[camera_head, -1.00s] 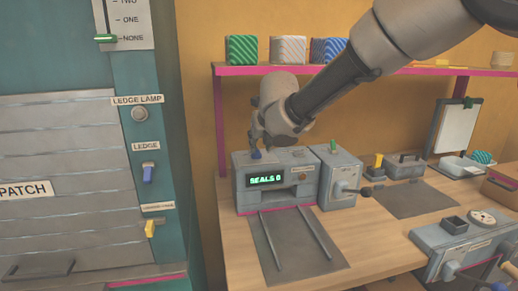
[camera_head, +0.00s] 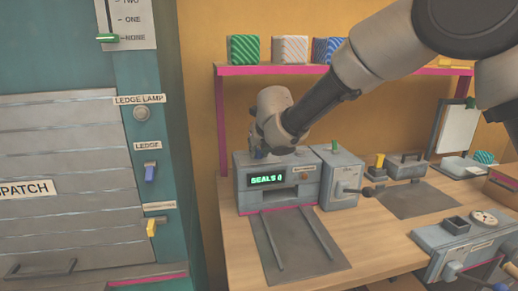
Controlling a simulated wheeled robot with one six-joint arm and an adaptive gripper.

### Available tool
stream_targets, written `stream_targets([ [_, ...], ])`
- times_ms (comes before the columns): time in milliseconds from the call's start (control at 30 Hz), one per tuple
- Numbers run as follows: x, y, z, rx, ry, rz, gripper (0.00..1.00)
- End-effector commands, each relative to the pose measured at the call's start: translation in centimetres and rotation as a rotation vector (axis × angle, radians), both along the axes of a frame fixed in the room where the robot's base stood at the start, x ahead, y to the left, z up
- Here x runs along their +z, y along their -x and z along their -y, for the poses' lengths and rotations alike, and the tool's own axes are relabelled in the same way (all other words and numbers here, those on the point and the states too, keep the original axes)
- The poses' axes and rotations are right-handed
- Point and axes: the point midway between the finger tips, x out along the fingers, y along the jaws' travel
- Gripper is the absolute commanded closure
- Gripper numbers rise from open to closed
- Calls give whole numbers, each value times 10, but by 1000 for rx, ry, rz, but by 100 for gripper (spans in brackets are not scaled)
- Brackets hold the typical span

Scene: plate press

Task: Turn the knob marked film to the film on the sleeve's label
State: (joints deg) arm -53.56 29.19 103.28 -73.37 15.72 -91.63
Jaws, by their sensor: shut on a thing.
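A grey side unit (camera_head: 341,177) with a green knob and a lever adjoins the machine. A dark mat (camera_head: 300,262) with two rails lies in front. A pink-edged shelf (camera_head: 300,69) with striped blocks is behind my arm. A teal panel (camera_head: 172,130) stands left.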

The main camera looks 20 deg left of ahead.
Motion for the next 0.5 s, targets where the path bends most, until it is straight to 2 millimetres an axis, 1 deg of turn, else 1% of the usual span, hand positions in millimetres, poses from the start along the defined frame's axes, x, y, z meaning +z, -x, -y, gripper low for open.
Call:
stream_targets([
  [267,0,2,-2,-83,1,0,96],
  [500,-1,3,-6,-264,1,0,97],
])
